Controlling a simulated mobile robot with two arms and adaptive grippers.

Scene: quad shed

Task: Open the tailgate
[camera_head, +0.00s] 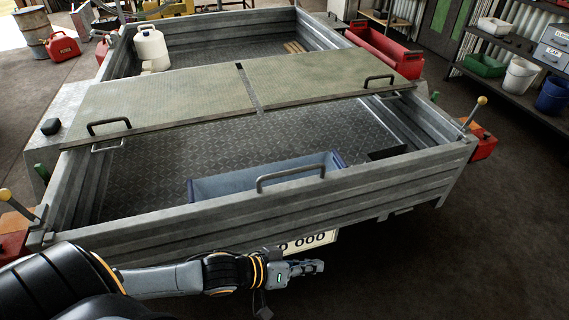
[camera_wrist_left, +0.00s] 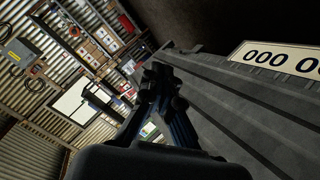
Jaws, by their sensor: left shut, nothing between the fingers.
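The tailgate (camera_head: 380,192) is the grey ribbed metal panel at the near end of the trailer, and it stands upright. A dark bar handle (camera_head: 291,178) sits on its top edge near the middle. Latch levers with yellow knobs stand at its two ends, the left lever (camera_head: 22,206) and the right lever (camera_head: 474,112). My left gripper (camera_head: 318,266) is shut and empty, in front of the tailgate and below its handle, near the number plate (camera_head: 305,243). In the left wrist view the gripper (camera_wrist_left: 157,75) is beside the tailgate's ribbed face (camera_wrist_left: 240,120). My right gripper is not in view.
A blue crate (camera_head: 215,187) is inside the trailer bed, just behind the tailgate. Two grey-green lid panels (camera_head: 170,100) lie across the trailer's middle. Shelves (camera_head: 500,90) with bins stand at the right. The floor (camera_head: 480,250) to the right is clear.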

